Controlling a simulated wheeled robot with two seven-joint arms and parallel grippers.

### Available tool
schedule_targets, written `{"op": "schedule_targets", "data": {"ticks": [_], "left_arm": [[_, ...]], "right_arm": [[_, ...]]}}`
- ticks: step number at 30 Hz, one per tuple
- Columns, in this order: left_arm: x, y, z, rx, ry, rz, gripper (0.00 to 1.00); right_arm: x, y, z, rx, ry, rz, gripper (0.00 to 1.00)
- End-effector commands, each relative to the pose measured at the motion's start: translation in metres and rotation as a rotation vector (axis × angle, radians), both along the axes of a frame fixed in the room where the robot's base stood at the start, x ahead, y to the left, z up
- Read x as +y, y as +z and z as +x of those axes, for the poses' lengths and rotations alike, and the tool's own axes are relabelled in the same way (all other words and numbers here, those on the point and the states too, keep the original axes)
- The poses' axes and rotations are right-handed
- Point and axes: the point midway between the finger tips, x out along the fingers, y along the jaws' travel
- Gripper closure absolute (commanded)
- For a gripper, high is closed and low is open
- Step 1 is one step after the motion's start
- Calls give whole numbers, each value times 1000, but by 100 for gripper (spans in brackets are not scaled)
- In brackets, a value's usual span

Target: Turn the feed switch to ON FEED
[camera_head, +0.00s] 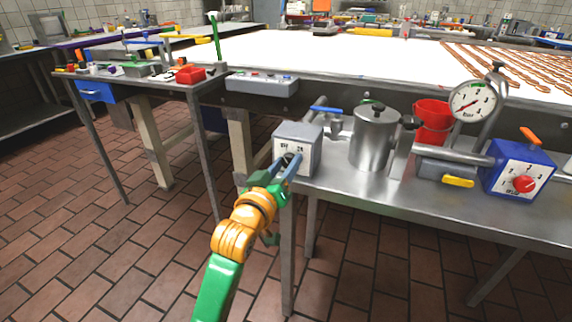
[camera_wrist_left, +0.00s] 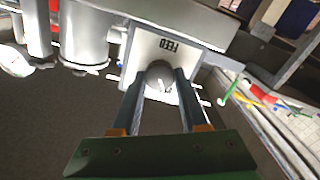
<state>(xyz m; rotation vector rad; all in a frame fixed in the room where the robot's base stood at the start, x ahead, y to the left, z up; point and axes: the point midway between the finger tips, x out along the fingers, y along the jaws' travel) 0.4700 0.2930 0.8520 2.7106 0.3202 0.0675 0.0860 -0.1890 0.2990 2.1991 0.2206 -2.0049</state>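The feed switch is a light grey box (camera_head: 309,141) at the left end of the steel side table, with small dark lettering and a dark knob on its front. In the left wrist view the white switch face (camera_wrist_left: 141,47) carries the word FEED upside down, and the round grey knob (camera_wrist_left: 160,72) sits below it. My left gripper (camera_head: 289,163) is at the front of the box. It also shows in the left wrist view (camera_wrist_left: 160,85), fingers apart, one on each side of the knob; whether they touch it is unclear. My right gripper is out of view.
A steel pot (camera_head: 374,140), a red bucket (camera_head: 432,118), a round gauge (camera_head: 473,102) and a blue box with a red dial (camera_head: 517,168) stand to the right. A blue-handled valve (camera_head: 325,110) is just behind the switch. Open tiled floor (camera_head: 130,270) lies left.

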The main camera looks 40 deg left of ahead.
Motion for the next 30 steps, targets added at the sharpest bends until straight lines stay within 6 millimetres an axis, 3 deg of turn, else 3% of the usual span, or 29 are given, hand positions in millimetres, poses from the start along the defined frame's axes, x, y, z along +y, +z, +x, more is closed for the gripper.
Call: {"op": "schedule_targets", "data": {"ticks": [1, 3, 14, 30], "left_arm": [[0, 0, 0, 0, 0, 0, 82], [0, 0, 0, 0, 0, 0, 100], [0, 1, 0, 17, -1, 53, 100], [-2, 4, 0, 123, -2, 492, 100]], "right_arm": [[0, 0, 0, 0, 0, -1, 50], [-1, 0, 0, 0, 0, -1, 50], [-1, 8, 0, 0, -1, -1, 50], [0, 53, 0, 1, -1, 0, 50]]}}
